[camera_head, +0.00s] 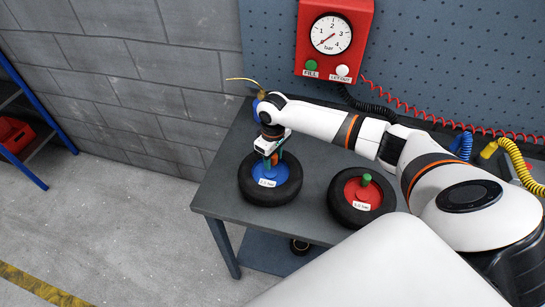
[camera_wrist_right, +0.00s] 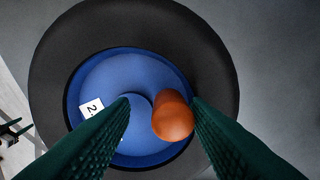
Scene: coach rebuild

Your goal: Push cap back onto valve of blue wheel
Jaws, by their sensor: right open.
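The blue wheel (camera_head: 254,187) is a black tyre with a blue hub and a white label, lying flat on the bench's left part. My right gripper (camera_head: 271,161) is over its hub, pointing down. In the right wrist view, the two green ribbed fingers of the right gripper (camera_wrist_right: 160,112) are apart. An orange-brown, round-ended cap (camera_wrist_right: 172,117) stands between them, close beside the right finger; I cannot tell whether they touch. The cap's lower end and the valve are hidden, so how it sits on the valve cannot be told.
A red wheel (camera_head: 341,207) with a green cap (camera_head: 366,179) lies to the right on the grey bench (camera_head: 220,190). A red gauge box (camera_head: 304,35) hangs on the pegboard behind, with coiled hoses (camera_head: 450,122) to its right. The bench's front left corner is clear.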

